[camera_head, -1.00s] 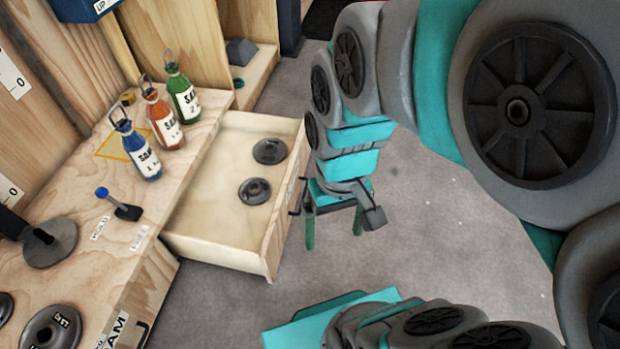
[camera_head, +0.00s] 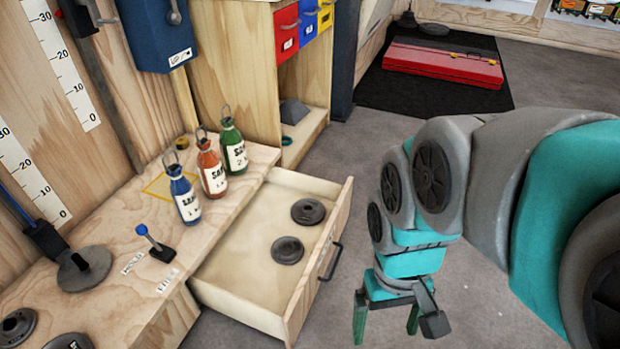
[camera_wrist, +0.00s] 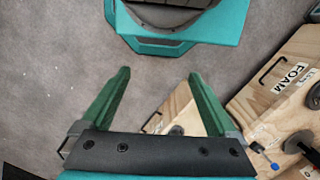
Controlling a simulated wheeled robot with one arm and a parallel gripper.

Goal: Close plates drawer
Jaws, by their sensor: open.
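The plates drawer (camera_head: 240,295) is pulled out from the wooden bench in the head view. Two dark round plates lie in it, one farther back (camera_head: 308,211) and one nearer (camera_head: 287,250). Its front carries a dark bar handle (camera_head: 331,262). My gripper (camera_head: 387,332) is open and empty, to the right of the drawer front and apart from it, fingers pointing down. In the wrist view my gripper (camera_wrist: 158,75) shows two green fingers spread wide over grey floor, with nothing between them.
Blue, orange and green bottles (camera_head: 211,172) and a small blue-knobbed lever (camera_head: 150,240) stand on the bench top (camera_head: 225,225). A red case (camera_head: 443,64) lies on a black mat behind. Grey floor right of the drawer is clear.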

